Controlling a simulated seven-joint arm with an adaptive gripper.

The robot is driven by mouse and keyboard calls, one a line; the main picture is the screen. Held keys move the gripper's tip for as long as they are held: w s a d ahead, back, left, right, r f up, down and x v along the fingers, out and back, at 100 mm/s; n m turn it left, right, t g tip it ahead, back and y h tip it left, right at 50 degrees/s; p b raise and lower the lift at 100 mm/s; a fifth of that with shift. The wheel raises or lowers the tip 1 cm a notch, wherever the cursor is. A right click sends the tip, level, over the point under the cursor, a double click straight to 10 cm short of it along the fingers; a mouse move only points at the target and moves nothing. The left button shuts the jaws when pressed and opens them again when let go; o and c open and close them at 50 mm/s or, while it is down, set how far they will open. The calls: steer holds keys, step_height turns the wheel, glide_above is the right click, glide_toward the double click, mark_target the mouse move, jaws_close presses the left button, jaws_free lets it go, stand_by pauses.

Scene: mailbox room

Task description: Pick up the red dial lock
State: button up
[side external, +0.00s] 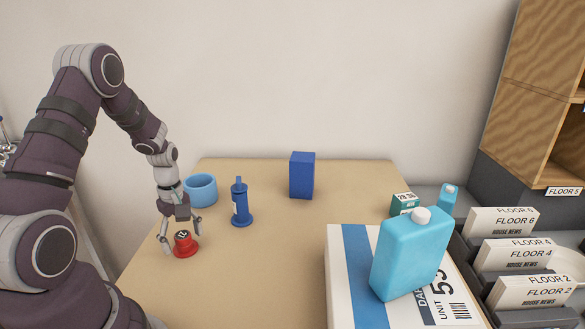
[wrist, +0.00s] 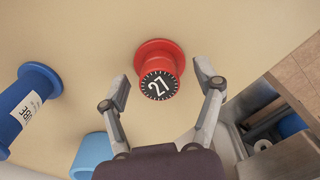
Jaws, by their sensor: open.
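The red dial lock (side external: 184,245) stands upright on the tan table, near its left edge in the side external view. It has a wide red base and a black dial face on top. In the wrist view the red dial lock (wrist: 158,72) shows the number 27 on its face. My gripper (side external: 180,235) points down just above it in the side view. In the wrist view my gripper (wrist: 163,88) is open, with one finger on each side of the lock and visible gaps between. The fingers hold nothing.
A blue cylinder (side external: 242,205) and light blue cup (side external: 200,189) stand close by. A dark blue box (side external: 302,175) is at the back. A large parcel (side external: 347,285) bears a cyan jug (side external: 408,255) at right, beside labelled trays (side external: 505,221). The table's middle (side external: 270,260) is clear.

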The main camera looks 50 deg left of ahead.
steer(key=shift+f, duration=0.35)
jaws_close()
